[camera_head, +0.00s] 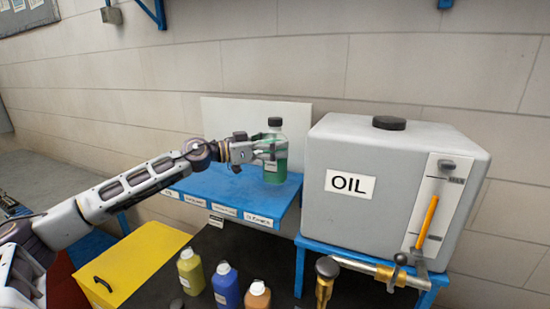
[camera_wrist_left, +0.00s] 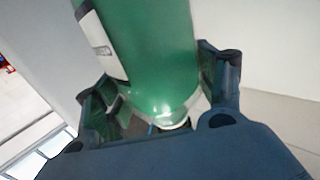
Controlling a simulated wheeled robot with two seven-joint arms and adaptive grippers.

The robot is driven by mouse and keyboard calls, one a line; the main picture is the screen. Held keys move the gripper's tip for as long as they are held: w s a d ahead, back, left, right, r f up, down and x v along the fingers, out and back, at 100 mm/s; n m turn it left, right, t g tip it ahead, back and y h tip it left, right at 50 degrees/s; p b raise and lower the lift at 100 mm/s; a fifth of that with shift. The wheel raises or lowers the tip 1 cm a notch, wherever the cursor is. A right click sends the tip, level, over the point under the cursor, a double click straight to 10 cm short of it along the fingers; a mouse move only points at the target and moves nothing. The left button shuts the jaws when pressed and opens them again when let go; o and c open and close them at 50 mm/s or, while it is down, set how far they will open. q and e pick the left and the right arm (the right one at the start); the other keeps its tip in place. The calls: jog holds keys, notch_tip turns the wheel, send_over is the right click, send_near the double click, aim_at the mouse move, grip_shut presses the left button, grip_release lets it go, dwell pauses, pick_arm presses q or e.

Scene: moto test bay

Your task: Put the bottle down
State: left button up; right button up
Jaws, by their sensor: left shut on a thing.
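A clear bottle with green liquid and a black cap (camera_head: 275,165) stands upright at the right end of a blue shelf (camera_head: 215,190). My left gripper (camera_head: 268,150) reaches in from the left and is shut on the bottle at about mid-height. In the left wrist view the green bottle (camera_wrist_left: 155,60) fills the middle, with the fingers of my left gripper (camera_wrist_left: 160,100) on both sides of it. Whether the bottle's base touches the shelf I cannot tell for sure. My right gripper is not in view.
A large grey oil tank (camera_head: 390,180) stands just right of the bottle. Below the shelf are a yellow box (camera_head: 135,262) and yellow (camera_head: 191,272), blue (camera_head: 226,287) and orange (camera_head: 257,296) bottles. A white panel (camera_head: 230,120) stands behind the shelf. The left part of the shelf is clear.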

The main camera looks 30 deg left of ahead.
pick_arm(q)
jog(key=shift+f+b, duration=0.5)
jog(key=shift+f, duration=1.25)
jog(key=shift+f, duration=0.1)
jog(key=o, duration=1.5)
jog(key=shift+f, duration=0.1)
jog(key=shift+c, duration=0.2)
